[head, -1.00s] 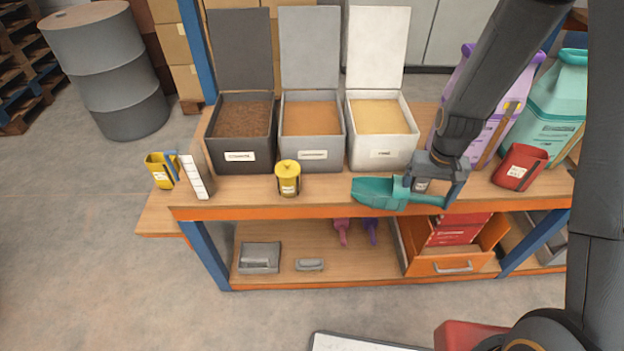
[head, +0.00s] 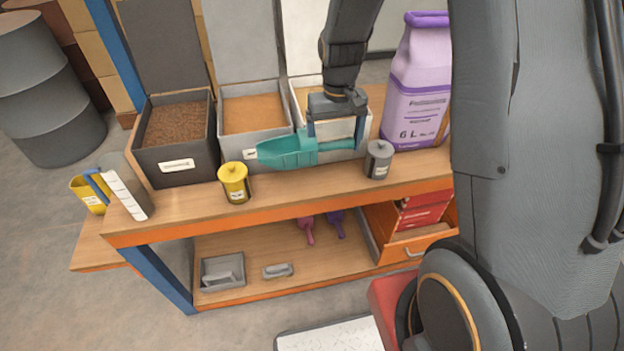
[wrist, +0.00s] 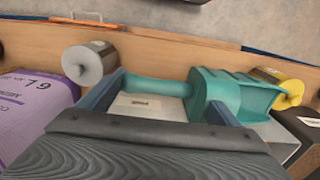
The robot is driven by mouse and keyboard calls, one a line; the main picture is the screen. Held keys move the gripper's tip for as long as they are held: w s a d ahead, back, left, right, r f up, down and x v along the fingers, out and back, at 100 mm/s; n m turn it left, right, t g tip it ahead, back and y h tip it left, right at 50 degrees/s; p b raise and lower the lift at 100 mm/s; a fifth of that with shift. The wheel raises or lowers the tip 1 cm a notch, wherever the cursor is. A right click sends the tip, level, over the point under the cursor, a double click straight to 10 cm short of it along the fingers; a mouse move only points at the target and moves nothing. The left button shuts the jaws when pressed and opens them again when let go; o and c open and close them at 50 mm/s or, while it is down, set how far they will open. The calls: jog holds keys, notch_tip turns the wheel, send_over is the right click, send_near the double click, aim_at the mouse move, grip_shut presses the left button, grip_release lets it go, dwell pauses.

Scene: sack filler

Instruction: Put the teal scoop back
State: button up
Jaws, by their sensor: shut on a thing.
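The teal scoop (head: 290,150) is held by its handle in my gripper (head: 337,146), with the bowl pointing left in the head view. It hangs in front of the middle and right bins, above the bench top. In the wrist view the scoop (wrist: 225,92) lies across the picture between the fingers of my gripper (wrist: 160,100), its bowl to the right. The gripper is shut on the handle.
Dark (head: 150,165), middle (head: 235,122) and pale bins stand open on the wooden bench (head: 310,184). A yellow canister (head: 234,184) and a grey canister (head: 379,160) stand near the front edge. A purple sack (head: 415,90) stands right. A yellow jug (head: 90,194) is far left.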

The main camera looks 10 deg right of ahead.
jog(key=shift+f+p, duration=0.65)
jog(key=shift+f, duration=3.8)
jog(key=o, duration=1.2)
notch_tip(320, 180, up, 12)
jog(key=shift+s+r+b, duration=0.1)
jog(key=shift+b, duration=0.85)
jog(key=shift+t, duration=0.3)
jog(key=s+r, duration=0.1)
jog(key=s, duration=0.4)
jog(key=s+r, duration=0.2)
jog(key=s, duration=0.4)
jog(key=s+r, duration=0.1)
jog(key=s, duration=0.5)
jog(key=shift+s+r, duration=0.1)
jog(key=shift+r, duration=0.15)
